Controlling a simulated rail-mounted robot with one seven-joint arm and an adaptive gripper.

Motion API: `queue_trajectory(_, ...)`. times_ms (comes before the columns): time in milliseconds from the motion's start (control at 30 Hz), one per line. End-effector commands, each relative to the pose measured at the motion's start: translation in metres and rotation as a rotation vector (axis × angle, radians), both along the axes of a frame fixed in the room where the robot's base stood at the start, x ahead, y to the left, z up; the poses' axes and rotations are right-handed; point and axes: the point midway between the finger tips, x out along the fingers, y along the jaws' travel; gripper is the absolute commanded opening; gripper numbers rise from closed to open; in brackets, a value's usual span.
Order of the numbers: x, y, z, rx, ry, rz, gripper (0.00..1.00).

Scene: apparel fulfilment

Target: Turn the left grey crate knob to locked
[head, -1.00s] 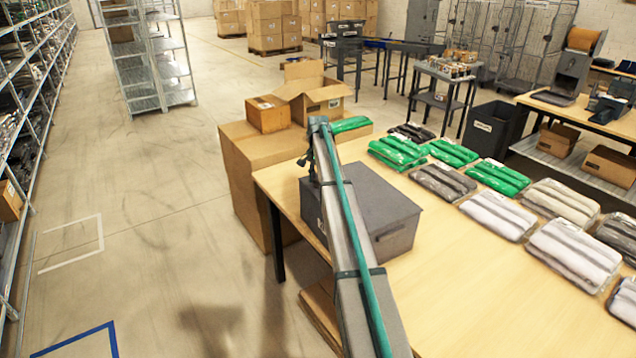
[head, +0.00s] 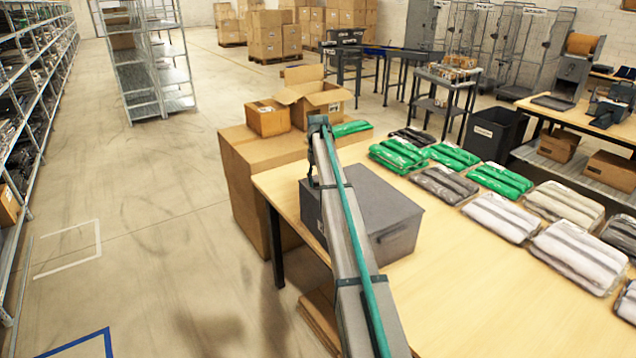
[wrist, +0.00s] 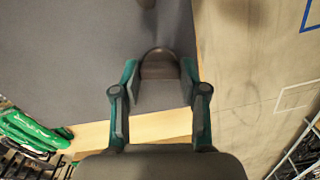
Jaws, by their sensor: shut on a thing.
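The grey crate (head: 388,207) is closed and stands at the left end of the wooden table. In the wrist view its flat grey surface (wrist: 65,60) fills the upper left. A dark brown rounded knob (wrist: 158,62) sits on it near the crate's edge. My gripper (wrist: 159,84) has its teal-sided fingers on either side of this knob and is shut on it. In the head view my arm crosses in front of the crate and hides the knob. No lock marking is readable.
A second dark round piece (wrist: 147,3) shows at the wrist view's top edge. Green bagged garments (head: 398,154) and grey or white ones lie right of the crate. Cardboard boxes (head: 262,185) stand behind it. Open floor lies to the left.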

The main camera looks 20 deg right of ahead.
Motion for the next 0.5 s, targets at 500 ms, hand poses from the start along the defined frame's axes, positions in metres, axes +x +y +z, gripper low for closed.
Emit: queue_trajectory(500,0.0004,-0.0002,0.0003,-0.001,-0.001,0.228,0.09)
